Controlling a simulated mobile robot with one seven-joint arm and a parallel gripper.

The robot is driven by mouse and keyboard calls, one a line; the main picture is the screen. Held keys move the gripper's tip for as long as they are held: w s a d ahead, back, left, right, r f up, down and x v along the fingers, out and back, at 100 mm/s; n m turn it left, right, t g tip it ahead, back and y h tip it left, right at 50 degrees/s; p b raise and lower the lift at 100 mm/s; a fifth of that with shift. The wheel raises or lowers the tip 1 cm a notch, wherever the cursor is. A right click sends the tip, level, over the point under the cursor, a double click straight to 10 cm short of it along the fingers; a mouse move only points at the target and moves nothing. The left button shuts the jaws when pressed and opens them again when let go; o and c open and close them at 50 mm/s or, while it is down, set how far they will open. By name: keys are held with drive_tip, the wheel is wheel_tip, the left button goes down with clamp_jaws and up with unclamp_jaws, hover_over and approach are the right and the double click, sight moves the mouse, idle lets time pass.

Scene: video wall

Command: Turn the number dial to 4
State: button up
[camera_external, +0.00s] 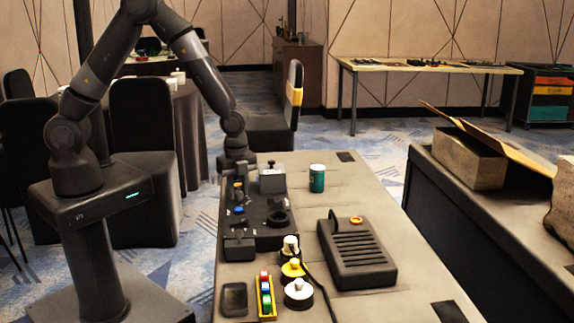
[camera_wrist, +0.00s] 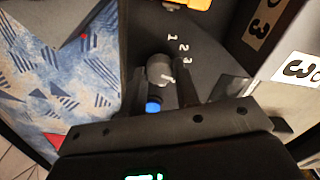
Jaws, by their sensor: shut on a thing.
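The number dial is a grey round knob (camera_wrist: 160,70) on a dark panel in the wrist view. White numerals 1, 2 and 3 run in an arc to its upper right; no 4 is visible there. A pale pointer mark on the knob points right and slightly down, below the 3. My gripper (camera_wrist: 160,84) has a dark finger on either side of the knob and is shut on it. In the external view my gripper (camera_external: 238,172) is at the far left end of the table's dark panel (camera_external: 262,241), and the knob cannot be made out clearly.
A blue button (camera_wrist: 153,106) lies close to the knob, and a yellow-orange part (camera_wrist: 188,4) is at the top. A grey box (camera_external: 272,181), a green cup (camera_external: 317,178) and a ridged dark device (camera_external: 356,254) stand on the table. Its far right is mostly clear.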

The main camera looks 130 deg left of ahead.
sight(238, 192)
drive_tip(key=shift+m, duration=0.5)
drive_tip(key=o, duration=1)
drive_tip(key=shift+c, duration=0.2)
wheel_tip(238, 192, up, 11)
idle(0.4)
